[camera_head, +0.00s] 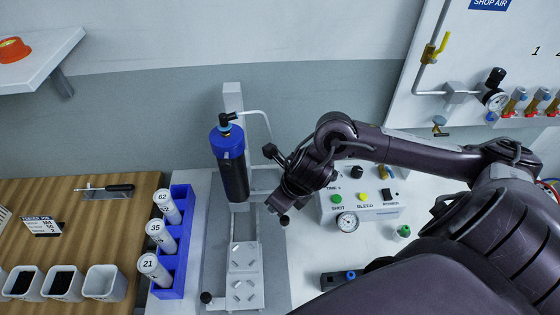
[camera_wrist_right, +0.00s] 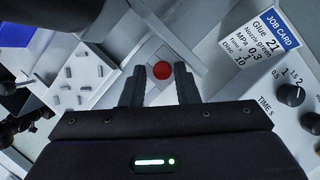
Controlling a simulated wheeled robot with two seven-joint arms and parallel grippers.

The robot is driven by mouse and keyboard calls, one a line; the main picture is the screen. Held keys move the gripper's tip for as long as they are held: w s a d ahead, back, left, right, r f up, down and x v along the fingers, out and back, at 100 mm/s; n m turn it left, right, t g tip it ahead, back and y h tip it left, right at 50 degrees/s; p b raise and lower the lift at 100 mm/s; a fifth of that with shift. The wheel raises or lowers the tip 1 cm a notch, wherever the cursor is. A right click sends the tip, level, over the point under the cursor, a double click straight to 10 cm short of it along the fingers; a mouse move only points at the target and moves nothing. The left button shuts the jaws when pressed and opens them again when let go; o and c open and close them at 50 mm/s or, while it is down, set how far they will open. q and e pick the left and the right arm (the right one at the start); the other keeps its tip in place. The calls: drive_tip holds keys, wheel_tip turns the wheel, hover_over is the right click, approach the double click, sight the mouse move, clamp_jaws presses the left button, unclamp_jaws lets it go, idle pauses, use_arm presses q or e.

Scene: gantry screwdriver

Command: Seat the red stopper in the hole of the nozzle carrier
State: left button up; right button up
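The red stopper (camera_wrist_right: 162,69) shows as a red disc in the right wrist view, between and just beyond my right fingertips. A gap shows on each side of it. A light square surface with a greyish patch lies around it; I cannot tell whether this is the nozzle carrier or whether the stopper sits in a hole. My right gripper (camera_wrist_right: 161,80) is open, with its fingers straddling the stopper. In the head view my right gripper (camera_head: 283,208) points down just right of the blue-topped cartridge (camera_head: 233,165), and the stopper is hidden there. My left gripper is not in view.
A control box (camera_head: 365,207) with a gauge stands close right of my right gripper. The cartridge hangs on a grey post (camera_head: 232,98). A plate with pegs (camera_head: 243,257) lies below. A blue rack (camera_head: 183,250) with numbered tubes stands left. A job card (camera_wrist_right: 262,48) shows beside the fingers.

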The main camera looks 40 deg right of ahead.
drive_tip(key=shift+o, duration=0.8)
drive_tip(key=shift+w+r, duration=0.1)
drive_tip(key=shift+d, duration=0.2)
drive_tip(key=shift+r, duration=0.1)
drive_tip(key=shift+r, duration=0.25)
drive_tip(key=v, duration=0.7)
drive_tip(key=shift+s+a, duration=0.2)
drive_tip(key=shift+s, duration=0.1)
drive_tip(key=shift+a+f, duration=0.1)
drive_tip(key=shift+f, duration=0.05)
